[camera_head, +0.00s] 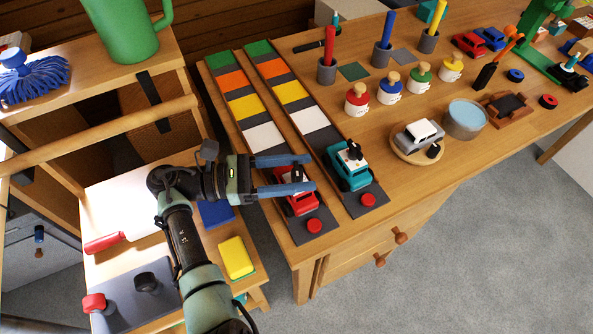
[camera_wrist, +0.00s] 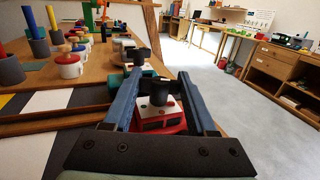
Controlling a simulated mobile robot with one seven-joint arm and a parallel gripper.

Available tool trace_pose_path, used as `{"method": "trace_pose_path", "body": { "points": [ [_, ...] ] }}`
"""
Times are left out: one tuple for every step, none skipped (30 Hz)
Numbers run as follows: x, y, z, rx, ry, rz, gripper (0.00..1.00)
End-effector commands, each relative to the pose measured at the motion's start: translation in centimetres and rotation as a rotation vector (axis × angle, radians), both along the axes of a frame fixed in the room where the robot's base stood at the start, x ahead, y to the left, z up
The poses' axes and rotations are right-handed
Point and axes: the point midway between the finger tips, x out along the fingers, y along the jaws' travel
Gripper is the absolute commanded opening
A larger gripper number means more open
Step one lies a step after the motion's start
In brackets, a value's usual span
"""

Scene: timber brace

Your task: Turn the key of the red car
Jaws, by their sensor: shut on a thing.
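The red car (camera_head: 302,204) stands at the near end of the left track strip, just behind a red button (camera_head: 314,225). Its white roof and red body (camera_wrist: 160,122) show between my fingers in the wrist view. The car's black key (camera_wrist: 159,93) stands upright on the roof. My gripper (camera_head: 311,172) reaches in from the left above the car, its two blue fingers on either side of the key, and is shut on it. The fingers hide part of the car in the head view. How far the key is turned cannot be told.
A teal car (camera_head: 350,171) with a black key stands close by on the right track strip. A silver car (camera_head: 418,136) sits on a round wooden base farther right. Several cups and pots stand behind. A yellow block (camera_head: 237,258) lies on the lower table.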

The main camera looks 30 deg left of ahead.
Motion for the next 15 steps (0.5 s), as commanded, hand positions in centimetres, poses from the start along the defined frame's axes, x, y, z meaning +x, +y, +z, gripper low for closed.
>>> {"method": "trace_pose_path", "body": {
  "points": [
    [0.02,-0.06,-0.1,0.002,0.0,-0.006,0.02],
    [0.02,-0.06,-0.11,0.002,0.0,-0.008,0.02],
    [0.01,-0.08,-0.11,0.002,0.001,-0.01,0.02],
    [0.01,-0.09,-0.11,0.002,0.001,-0.011,0.02],
    [0.0,-0.09,-0.12,0.002,0.001,-0.012,0.02],
    [0.01,-0.1,-0.12,0.002,0.001,-0.012,0.02],
    [0.0,-0.11,-0.12,0.002,0.0,-0.013,0.02],
    [0.0,-0.11,-0.12,0.002,0.0,-0.013,0.02],
    [0.0,-0.12,-0.13,0.003,0.002,-0.013,0.02],
    [0.0,-0.12,-0.13,0.003,0.002,-0.013,0.02],
    [0.0,-0.13,-0.13,0.003,0.002,-0.013,0.02],
    [0.0,-0.13,-0.14,0.003,0.002,-0.013,0.02],
    [0.0,-0.13,-0.14,0.003,0.002,-0.013,0.02],
    [0.01,-0.14,-0.14,0.003,0.002,-0.013,0.61],
    [0.01,-0.14,-0.14,0.003,0.002,-0.013,0.68]
  ]
}}
